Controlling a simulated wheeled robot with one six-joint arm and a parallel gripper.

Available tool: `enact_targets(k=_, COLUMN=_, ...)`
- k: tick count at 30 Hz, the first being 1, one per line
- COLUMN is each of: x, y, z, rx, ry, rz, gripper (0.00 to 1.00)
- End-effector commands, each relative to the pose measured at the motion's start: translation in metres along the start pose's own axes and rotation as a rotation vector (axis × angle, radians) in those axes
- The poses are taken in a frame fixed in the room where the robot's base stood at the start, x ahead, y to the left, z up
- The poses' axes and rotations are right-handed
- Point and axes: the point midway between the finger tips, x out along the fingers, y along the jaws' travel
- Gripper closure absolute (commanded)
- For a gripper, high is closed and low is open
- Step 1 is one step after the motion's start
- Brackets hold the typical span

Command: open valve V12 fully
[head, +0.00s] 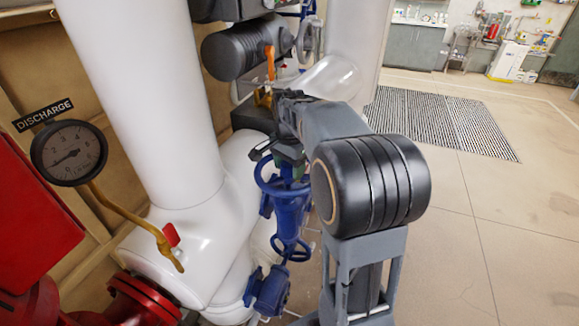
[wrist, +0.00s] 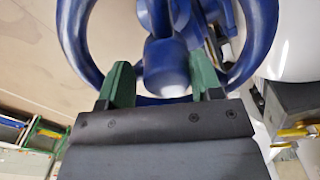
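A blue valve (head: 291,212) with a round blue handwheel (head: 268,186) stands beside the white pipes in the head view. No V12 tag is readable. My gripper (head: 280,158) is at the handwheel, its far side partly hidden by my arm. In the wrist view the blue handwheel (wrist: 76,45) fills the upper middle, with its rim curving behind the fingers. My gripper's two green fingers (wrist: 162,78) are wide apart, with the blue hub (wrist: 166,68) showing between them. Nothing is clamped. I cannot tell whether the fingers touch the rim.
A smaller blue handwheel (head: 291,250) is lower down. Thick white pipes (head: 150,90) stand left. A discharge gauge (head: 69,153), red-handled small valve (head: 171,235) and red flange (head: 140,298) are at left. An orange lever (head: 269,62) is above. The floor (head: 480,220) at right is clear.

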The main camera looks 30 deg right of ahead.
Motion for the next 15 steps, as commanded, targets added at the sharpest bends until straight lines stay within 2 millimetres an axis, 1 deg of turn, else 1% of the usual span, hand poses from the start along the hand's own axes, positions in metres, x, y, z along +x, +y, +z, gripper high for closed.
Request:
enact_targets(k=1, x=0.0072, y=-0.0016, z=0.002, rx=-0.002, ry=-0.009, rz=0.002, gripper=0.56)
enact_targets(k=9, x=0.0077, y=-0.0018, z=0.0019, rx=-0.002, ry=-0.01, rz=0.002, gripper=0.82)
enact_targets(k=13, x=0.0074, y=-0.0013, z=0.0014, rx=-0.015, ry=-0.01, rz=0.002, gripper=0.82)
enact_targets(k=15, x=0.0068, y=-0.001, z=0.0013, rx=-0.066, ry=-0.01, rz=0.003, gripper=0.82)
